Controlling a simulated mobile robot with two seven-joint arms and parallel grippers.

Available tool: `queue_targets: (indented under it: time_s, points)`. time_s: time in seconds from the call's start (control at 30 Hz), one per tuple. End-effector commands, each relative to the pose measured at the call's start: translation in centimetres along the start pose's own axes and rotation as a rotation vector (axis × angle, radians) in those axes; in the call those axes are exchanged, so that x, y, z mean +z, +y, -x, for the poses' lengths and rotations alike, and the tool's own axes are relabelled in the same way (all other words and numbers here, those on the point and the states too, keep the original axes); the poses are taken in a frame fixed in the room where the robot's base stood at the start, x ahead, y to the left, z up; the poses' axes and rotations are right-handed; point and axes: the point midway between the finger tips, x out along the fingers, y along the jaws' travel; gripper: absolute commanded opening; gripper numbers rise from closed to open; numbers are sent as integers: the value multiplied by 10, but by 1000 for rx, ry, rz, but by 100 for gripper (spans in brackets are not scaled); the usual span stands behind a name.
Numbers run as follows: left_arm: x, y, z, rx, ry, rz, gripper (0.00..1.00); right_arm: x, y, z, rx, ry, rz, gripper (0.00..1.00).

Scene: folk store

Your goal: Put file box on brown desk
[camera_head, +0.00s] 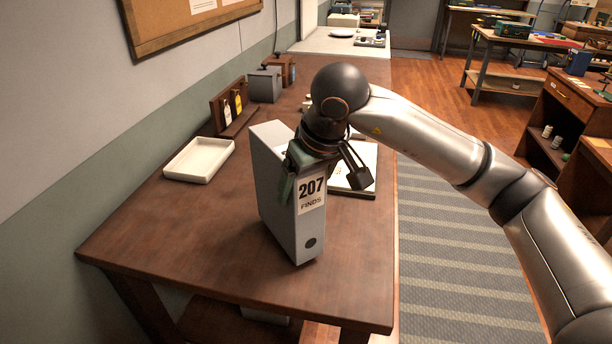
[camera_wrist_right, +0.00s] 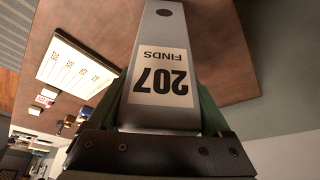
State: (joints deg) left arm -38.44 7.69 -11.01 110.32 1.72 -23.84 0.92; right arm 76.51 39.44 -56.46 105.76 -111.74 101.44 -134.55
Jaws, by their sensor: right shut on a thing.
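The grey file box (camera_head: 279,190) with a "207 FINDS" label stands upright at the near part of the brown desk (camera_head: 180,249). I cannot tell whether its base touches the desk top. My right gripper (camera_head: 318,168) is shut on the upper part of the file box, with a finger on each side. In the right wrist view the file box (camera_wrist_right: 165,35) fills the middle between the green finger pads, its label upside down, with the brown desk (camera_wrist_right: 225,60) behind it. My left gripper is not in view.
A white tray (camera_head: 199,160) lies left of the file box, by the wall. A board with pale cards (camera_head: 352,178) lies behind it on the right. A wooden rack (camera_head: 232,107) and a grey box (camera_head: 264,85) stand farther back. The desk's front left is clear.

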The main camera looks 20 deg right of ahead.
Motion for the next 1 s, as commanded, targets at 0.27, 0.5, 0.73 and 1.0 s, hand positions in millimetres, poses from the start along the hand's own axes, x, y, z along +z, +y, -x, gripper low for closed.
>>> queue_targets:
  time_s: [0.27, 0.5, 0.73, 1.0]
  points:
    - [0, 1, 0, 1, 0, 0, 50, 4, 0, -13, -1, 11, -1, 0]
    - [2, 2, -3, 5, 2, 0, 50, 6, 0, -16, -1, 11, -1, 0]
    - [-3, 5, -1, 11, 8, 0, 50, 8, 0, -17, 0, -1, 0, 100]
    - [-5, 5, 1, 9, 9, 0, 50, 6, 0, -12, 0, 1, 0, 100]
